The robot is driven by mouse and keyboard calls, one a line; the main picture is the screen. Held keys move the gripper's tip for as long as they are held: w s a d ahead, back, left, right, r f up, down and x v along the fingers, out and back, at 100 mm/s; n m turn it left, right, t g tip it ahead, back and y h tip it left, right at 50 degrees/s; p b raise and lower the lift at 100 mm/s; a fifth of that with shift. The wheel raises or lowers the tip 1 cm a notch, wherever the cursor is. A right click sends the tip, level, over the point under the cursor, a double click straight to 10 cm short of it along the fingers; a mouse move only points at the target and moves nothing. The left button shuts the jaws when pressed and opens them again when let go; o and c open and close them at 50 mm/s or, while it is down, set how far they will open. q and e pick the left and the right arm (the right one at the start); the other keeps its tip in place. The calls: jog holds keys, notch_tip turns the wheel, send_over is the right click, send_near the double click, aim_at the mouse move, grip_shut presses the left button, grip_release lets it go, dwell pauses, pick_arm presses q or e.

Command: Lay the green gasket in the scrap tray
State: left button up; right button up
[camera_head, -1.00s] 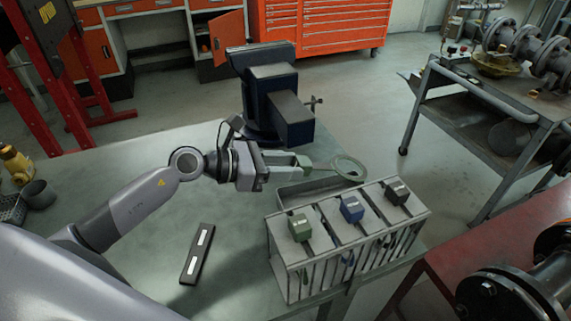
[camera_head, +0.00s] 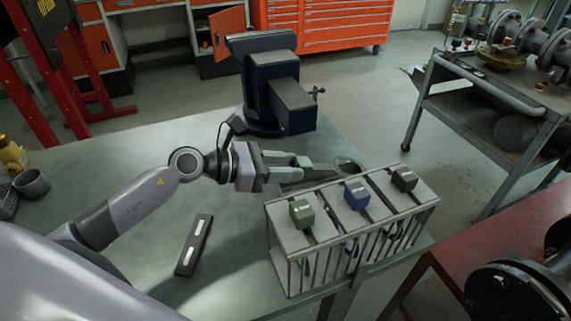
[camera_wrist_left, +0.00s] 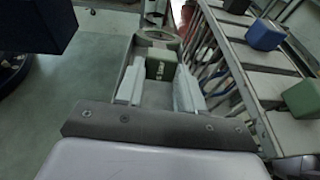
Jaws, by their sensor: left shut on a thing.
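The green gasket is a thin ring (camera_head: 346,164) with a green grip block, which also shows between the fingers in the left wrist view (camera_wrist_left: 160,64). My left gripper (camera_head: 300,165) is shut on this block, with the ring held out ahead, to the right in the head view. The grey scrap tray (camera_head: 290,187) lies behind the slotted rack, mostly hidden by the rack and gripper. The gasket is low over the tray; I cannot tell whether it touches the floor of it. My right gripper is not in view.
The grey rack (camera_head: 285,222) holds green, blue and black-handled pieces close in front of the tray. A dark blue vise (camera_head: 275,95) stands behind my gripper. A dark bar with white labels (camera_head: 195,245) lies on the bench (camera_head: 120,150). The bench's left part is mostly clear.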

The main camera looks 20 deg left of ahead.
pick_arm(q)
jog(key=shift+f+b, duration=2.45)
jog(key=shift+f, duration=0.6)
jog(key=o, duration=1.1)
jog(key=shift+a, duration=0.1)
